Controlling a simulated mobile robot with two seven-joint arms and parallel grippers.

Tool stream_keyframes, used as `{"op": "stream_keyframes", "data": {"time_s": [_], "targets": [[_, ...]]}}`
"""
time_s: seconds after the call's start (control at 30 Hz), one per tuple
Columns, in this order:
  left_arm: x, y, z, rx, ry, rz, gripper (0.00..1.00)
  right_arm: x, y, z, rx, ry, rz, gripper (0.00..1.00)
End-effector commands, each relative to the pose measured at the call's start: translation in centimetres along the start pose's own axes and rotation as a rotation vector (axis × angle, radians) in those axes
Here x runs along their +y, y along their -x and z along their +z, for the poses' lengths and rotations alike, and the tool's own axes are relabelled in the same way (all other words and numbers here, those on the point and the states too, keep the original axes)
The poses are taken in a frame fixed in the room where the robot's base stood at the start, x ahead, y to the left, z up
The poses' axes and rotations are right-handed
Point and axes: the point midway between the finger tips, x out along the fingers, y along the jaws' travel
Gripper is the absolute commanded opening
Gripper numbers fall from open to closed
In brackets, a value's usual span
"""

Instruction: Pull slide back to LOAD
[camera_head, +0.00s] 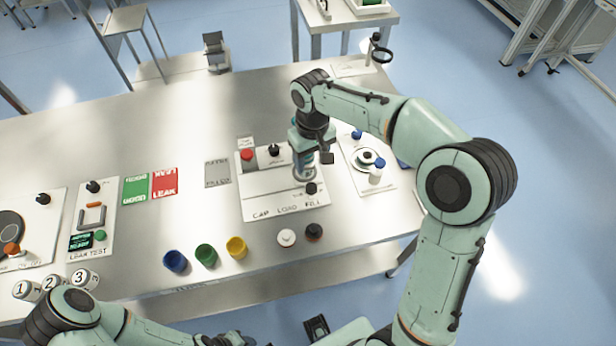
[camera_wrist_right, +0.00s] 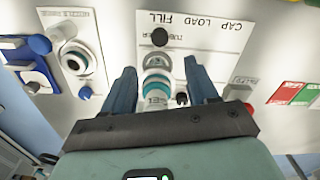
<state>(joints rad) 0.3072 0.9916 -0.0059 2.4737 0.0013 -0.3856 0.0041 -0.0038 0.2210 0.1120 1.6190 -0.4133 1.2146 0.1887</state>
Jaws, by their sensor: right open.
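The slide's black knob (camera_head: 310,188) stands beside the word FILL on a white panel (camera_head: 258,206) marked CAP, LOAD and FILL. The wrist view also shows the knob (camera_wrist_right: 160,37), just beyond my fingertips. My right gripper (camera_head: 304,160) points down over this panel, and in the head view it partly hides the slide area. In the right wrist view my right gripper (camera_wrist_right: 163,78) has its two fingers spread. A pale cylinder with a teal ring (camera_wrist_right: 157,82) shows between them; I cannot tell whether they touch it.
A red button (camera_head: 247,154) and a black knob (camera_head: 274,150) sit at the panel's back. A nozzle panel (camera_head: 368,160) stands to the right. Blue, green and yellow cups (camera_head: 206,254) and two caps (camera_head: 287,237) stand in front. The table's back left is clear.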

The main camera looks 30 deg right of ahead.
Motion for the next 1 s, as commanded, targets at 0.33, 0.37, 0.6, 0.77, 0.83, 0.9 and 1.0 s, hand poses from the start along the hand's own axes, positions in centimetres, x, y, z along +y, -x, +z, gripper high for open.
{"op": "stream_keyframes", "data": {"time_s": [0.33,0.37,0.6,0.77,0.83,0.9,1.0], "targets": [[-0.5,-1.1,0.3,-0.006,0.002,-0.002,0.43,0.0,-7.6,0.2,-0.008,0.000,0.000,0.58],[-0.5,-1.1,0.3,-0.006,0.002,-0.002,0.43,0.0,-8.1,0.1,-0.006,0.000,0.000,0.58],[-0.6,-1.3,0.4,-0.007,0.002,-0.002,0.43,0.0,-11.1,0.1,-0.004,0.000,0.000,0.58],[-0.6,-1.3,0.4,-0.007,0.003,-0.002,0.43,0.0,-11.6,0.1,-0.001,0.000,0.000,0.58],[-0.6,-1.3,0.4,-0.007,0.002,-0.002,0.43,0.0,-11.6,0.0,-0.001,0.000,0.000,0.58],[-0.6,-1.3,0.4,-0.007,0.003,-0.002,0.43,0.0,-11.6,0.0,-0.001,0.000,0.000,0.58],[-0.6,-1.3,0.4,-0.007,0.003,-0.002,0.43,0.0,-11.6,0.0,-0.001,0.000,0.000,0.55]]}}
